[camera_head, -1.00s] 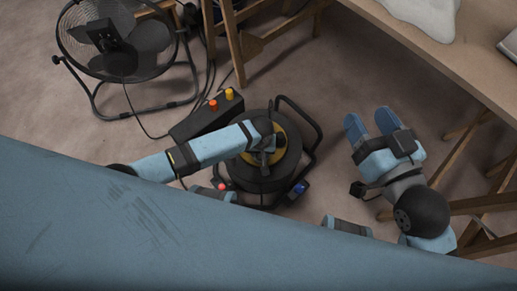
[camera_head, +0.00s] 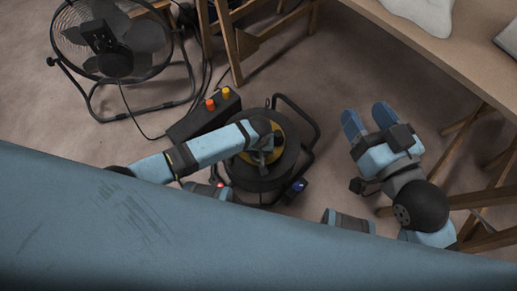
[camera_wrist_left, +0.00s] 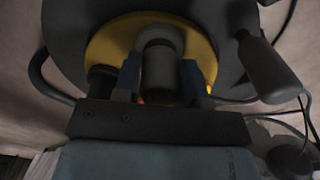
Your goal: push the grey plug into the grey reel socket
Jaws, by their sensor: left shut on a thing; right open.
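The black cable reel (camera_head: 262,178) with a yellow disc stands on the floor in the middle of the head view. In the left wrist view the reel's yellow face (camera_wrist_left: 104,50) fills the top. My left gripper (camera_wrist_left: 160,70) is shut on a grey cylinder, the grey plug (camera_wrist_left: 158,72), between its blue fingers. The plug is over or against the reel face; I cannot tell how deep it sits, and the socket is hidden behind it. In the head view my left arm reaches over the reel and hides the fingers. My right gripper (camera_head: 369,122) is open and empty, right of the reel.
A black box (camera_head: 203,118) with orange and yellow knobs lies beside the reel, up and left. A floor fan (camera_head: 112,40) stands at upper left. A workbench (camera_head: 430,50) with wooden legs is at right. A dark cylinder (camera_wrist_left: 268,68) with a thin cable shows right of the plug.

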